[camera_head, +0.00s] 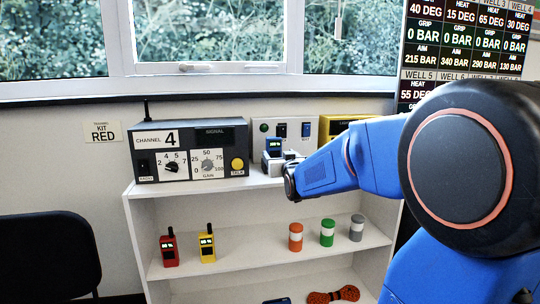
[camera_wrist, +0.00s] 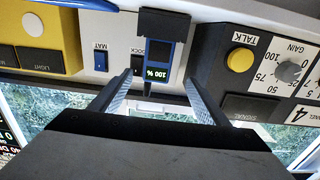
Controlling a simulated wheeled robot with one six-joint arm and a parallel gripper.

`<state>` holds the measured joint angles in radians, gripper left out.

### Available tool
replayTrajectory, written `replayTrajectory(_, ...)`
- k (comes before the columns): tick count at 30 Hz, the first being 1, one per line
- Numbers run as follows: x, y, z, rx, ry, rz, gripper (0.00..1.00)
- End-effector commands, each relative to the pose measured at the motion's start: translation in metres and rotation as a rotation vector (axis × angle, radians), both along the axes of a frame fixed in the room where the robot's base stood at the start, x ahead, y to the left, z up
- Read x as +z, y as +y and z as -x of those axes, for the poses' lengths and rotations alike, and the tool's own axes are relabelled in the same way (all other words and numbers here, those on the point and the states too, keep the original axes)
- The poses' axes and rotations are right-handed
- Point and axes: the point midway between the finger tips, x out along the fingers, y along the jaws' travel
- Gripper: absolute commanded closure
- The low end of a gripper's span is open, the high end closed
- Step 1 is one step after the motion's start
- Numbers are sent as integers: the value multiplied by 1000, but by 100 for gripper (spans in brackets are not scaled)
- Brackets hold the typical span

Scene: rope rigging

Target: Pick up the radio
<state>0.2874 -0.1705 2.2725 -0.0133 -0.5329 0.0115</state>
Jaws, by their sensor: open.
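My gripper (camera_head: 281,164) is open at the radio. In the wrist view its two pale fingers stand either side of the radio, with gaps showing; contact cannot be told. A red radio (camera_head: 169,249) and a yellow radio (camera_head: 207,245) stand upright on the shelf below.
The grey channel unit (camera_head: 190,150) stands close left of my gripper. The switch panel (camera_head: 284,128) and a yellow box (camera_head: 340,126) are behind and right. Orange, green and grey canisters (camera_head: 327,232) stand on the middle shelf. A coiled rope (camera_head: 333,294) lies lower. A black chair (camera_head: 45,255) is at left.

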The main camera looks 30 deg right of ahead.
Motion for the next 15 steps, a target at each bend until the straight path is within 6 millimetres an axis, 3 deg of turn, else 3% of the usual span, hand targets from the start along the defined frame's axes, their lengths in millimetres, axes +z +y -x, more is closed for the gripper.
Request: replayTrajectory(15, -1, -22, -78, 1, 2, -1, 31)
